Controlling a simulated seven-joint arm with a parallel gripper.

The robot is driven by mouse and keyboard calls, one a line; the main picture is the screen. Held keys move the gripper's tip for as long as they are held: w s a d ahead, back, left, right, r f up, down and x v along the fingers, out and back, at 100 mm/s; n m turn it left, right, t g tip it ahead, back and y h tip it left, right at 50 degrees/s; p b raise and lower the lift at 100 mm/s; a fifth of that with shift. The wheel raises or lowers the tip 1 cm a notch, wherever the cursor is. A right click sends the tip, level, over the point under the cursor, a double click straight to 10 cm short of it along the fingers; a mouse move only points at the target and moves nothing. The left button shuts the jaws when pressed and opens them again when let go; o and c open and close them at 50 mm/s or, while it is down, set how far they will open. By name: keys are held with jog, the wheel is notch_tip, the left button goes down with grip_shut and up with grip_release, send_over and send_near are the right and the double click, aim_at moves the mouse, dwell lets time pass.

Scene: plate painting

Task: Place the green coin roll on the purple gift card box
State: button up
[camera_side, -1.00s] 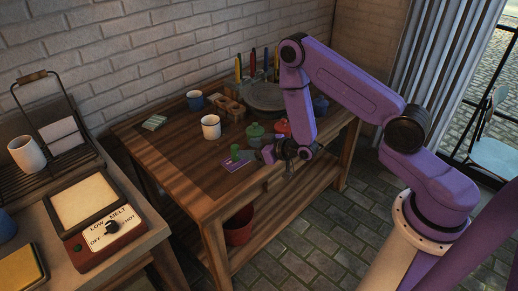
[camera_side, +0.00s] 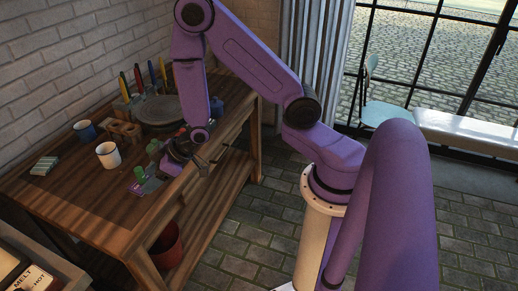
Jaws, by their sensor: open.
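The green coin roll (camera_side: 140,173) stands upright at the purple gift card box (camera_side: 150,186), near the front edge of the wooden table. It appears to be on the box, but at this size I cannot tell whether it rests on it or just behind it.
A white mug (camera_side: 108,156), a blue mug (camera_side: 85,130) and a small green-striped stack (camera_side: 45,166) stand to the left. Behind are a wooden block (camera_side: 124,130), a round grey disc (camera_side: 160,110) and upright coloured tools. A green jar (camera_side: 154,147) is close behind my gripper.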

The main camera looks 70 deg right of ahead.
jog(key=s+a+r+n+g+h, duration=0.1)
jog(key=s+a+r+n+g, duration=0.1)
jog(key=s+r, duration=0.35)
jog(key=s+a+r+n+g, duration=0.1)
jog(key=s+r+g, duration=0.15)
jog(key=s, duration=0.55)
jog(key=s+d+r+n+g+h, duration=0.1)
jog(key=s+d+r, duration=0.2)
jog(key=s, duration=0.5)
jog(key=s+d+r+n+g+h, duration=0.2)
jog(key=s+d+r, duration=0.2)
jog(key=s, duration=0.3)
jog(key=shift+s, duration=0.4)
jog(key=shift+g, duration=0.25)
